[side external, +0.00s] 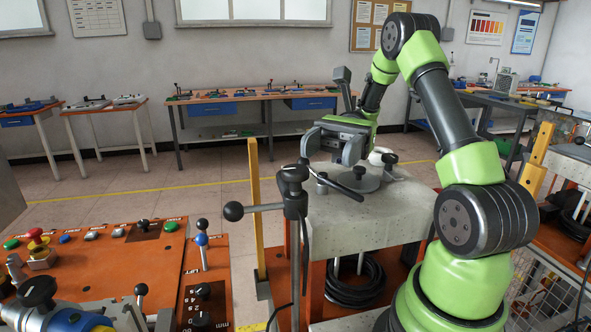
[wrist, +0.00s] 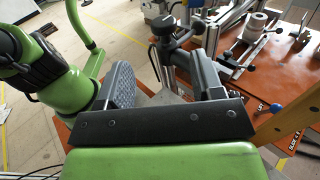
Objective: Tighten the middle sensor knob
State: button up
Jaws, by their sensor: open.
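Several small black knobs show on and around the top of the pale stone-like block (side external: 360,225) in the side view. I cannot tell for certain which is the middle sensor knob. My gripper (side external: 328,148) is open, just above the back left part of the block, with nothing visible in its jaws. In the wrist view my gripper (wrist: 160,68) has its two fingers spread wide. A post with a black clamp head (wrist: 164,28) shows beyond the gap.
The post (side external: 291,188) with a black ball handle (side external: 233,211) stands in front of the block's left side. A yellow upright bar (side external: 256,205) is left of it. An orange control panel (side external: 130,250) with buttons and levers fills the lower left. Open floor lies behind.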

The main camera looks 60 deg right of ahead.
aim_at(303, 167)
jog(key=a, duration=0.9)
jog(key=shift+w+a, duration=0.1)
jog(key=shift+a, duration=0.25)
